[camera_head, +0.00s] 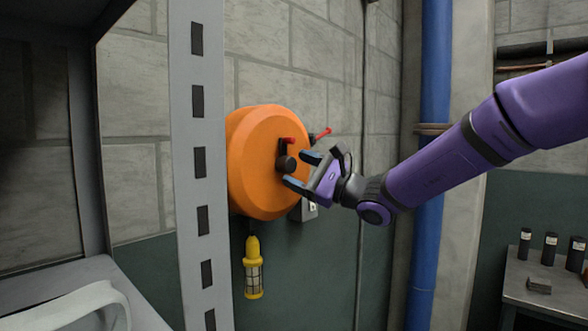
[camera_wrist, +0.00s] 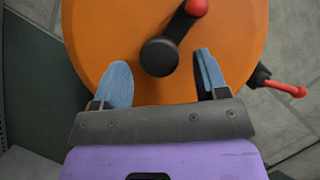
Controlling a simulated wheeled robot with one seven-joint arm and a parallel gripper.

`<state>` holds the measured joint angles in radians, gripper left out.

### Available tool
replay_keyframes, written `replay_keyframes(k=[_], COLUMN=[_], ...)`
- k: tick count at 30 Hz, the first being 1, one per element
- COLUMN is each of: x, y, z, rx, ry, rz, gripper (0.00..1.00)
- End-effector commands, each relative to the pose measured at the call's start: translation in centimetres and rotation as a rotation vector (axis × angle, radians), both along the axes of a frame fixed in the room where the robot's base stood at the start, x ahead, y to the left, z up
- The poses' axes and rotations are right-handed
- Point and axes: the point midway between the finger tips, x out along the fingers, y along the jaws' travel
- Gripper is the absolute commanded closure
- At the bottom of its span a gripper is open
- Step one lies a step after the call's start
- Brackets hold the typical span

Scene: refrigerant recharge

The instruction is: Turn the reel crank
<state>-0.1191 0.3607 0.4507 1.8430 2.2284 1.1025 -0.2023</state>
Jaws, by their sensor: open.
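The orange reel (camera_head: 262,180) is mounted on the wall and fills the top of the wrist view (camera_wrist: 110,35). Its crank has a dark hub (camera_head: 286,164) at the centre of the face, which also shows in the wrist view (camera_wrist: 159,56). A short dark arm runs up from the hub to a red knob (camera_head: 289,141); the knob is cut by the top edge of the wrist view (camera_wrist: 196,7). My gripper (camera_head: 300,170) is open in front of the reel face. Its blue fingers (camera_wrist: 163,80) stand either side of the hub's lower end, with nothing held between them.
A red-handled lever (camera_head: 322,134) sticks out behind the reel's right side, also in the wrist view (camera_wrist: 287,88). A yellow caged lamp (camera_head: 253,268) hangs below. A grey slotted post (camera_head: 202,180) stands left. A blue pipe (camera_head: 433,80) and a table (camera_head: 545,292) with dark bottles are right.

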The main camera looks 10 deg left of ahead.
Motion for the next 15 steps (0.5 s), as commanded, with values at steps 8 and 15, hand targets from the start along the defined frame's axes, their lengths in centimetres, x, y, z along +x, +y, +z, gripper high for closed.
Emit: replay_keyframes(k=[8, 15], x=[-1.2, -2.0], y=[-4.9, -7.7], z=[-1.7, -2.6], rx=[-0.002, -0.001], ry=[0.002, 0.002], rz=[-0.003, -0.001], gripper=[0.33, 0.33])
